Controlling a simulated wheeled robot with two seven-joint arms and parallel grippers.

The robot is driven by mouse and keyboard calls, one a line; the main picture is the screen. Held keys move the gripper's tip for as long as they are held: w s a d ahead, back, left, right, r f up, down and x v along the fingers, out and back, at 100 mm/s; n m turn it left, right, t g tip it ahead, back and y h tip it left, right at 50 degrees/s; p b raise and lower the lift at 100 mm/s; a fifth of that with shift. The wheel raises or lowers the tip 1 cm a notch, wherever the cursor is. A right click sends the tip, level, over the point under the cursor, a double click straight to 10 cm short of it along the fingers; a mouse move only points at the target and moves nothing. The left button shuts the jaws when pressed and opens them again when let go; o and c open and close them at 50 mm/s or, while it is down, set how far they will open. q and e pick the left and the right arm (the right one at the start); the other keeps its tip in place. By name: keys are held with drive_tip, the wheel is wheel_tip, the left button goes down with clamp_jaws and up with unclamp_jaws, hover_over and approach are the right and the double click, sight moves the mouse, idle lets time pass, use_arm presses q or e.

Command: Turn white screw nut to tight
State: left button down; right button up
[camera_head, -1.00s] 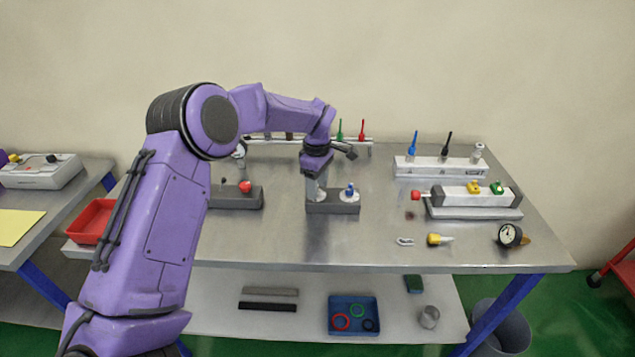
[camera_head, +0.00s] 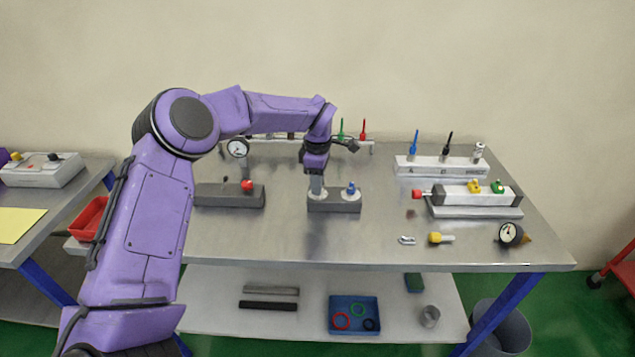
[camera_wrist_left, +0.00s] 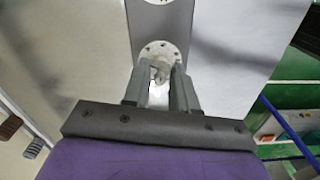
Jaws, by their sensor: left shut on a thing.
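The white screw nut (camera_wrist_left: 159,70) sits on a round pale flange (camera_wrist_left: 160,49) with small holes, seen in the left wrist view. The flange is on the left end of a dark grey block (camera_head: 334,206) on the bench. My left gripper (camera_head: 317,188) points straight down over that end and is shut on the nut. In the left wrist view its two fingers (camera_wrist_left: 160,82) stand on either side of the nut, which is partly hidden between them. A blue nut (camera_head: 351,188) on a pale flange stands at the block's right end. My right gripper is not in view.
Another grey block with a red knob (camera_head: 247,185) and a gauge (camera_head: 237,148) stand to the left. A cylinder unit (camera_head: 463,196) and a valve bar (camera_head: 441,167) stand to the right. A yellow-tipped part (camera_head: 435,239) and a gauge (camera_head: 510,234) lie near the front edge.

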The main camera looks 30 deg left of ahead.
use_arm(q)
drive_tip(key=n, duration=0.2)
drive_tip(key=n+b, duration=0.1)
drive_tip(key=n, duration=0.1)
drive_tip(key=shift+s+f+n, duration=0.1)
drive_tip(key=shift+f+n, duration=0.2)
drive_tip(key=shift+f, duration=0.05)
drive_tip(key=n+b, duration=0.2)
drive_tip(key=n, duration=0.2)
drive_tip(key=shift+n, duration=0.3)
drive_tip(key=n+b, duration=0.2)
drive_tip(key=n, duration=0.2)
drive_tip(key=shift+d+f+n, duration=0.1)
drive_tip(key=shift+n, duration=0.2)
drive_tip(key=shift+n+b, duration=0.9)
drive_tip(key=shift+n, duration=0.7)
drive_tip(key=c, duration=0.9)
unclamp_jaws()
drive_tip(key=shift+r, duration=0.2)
drive_tip(key=shift+r, duration=0.1)
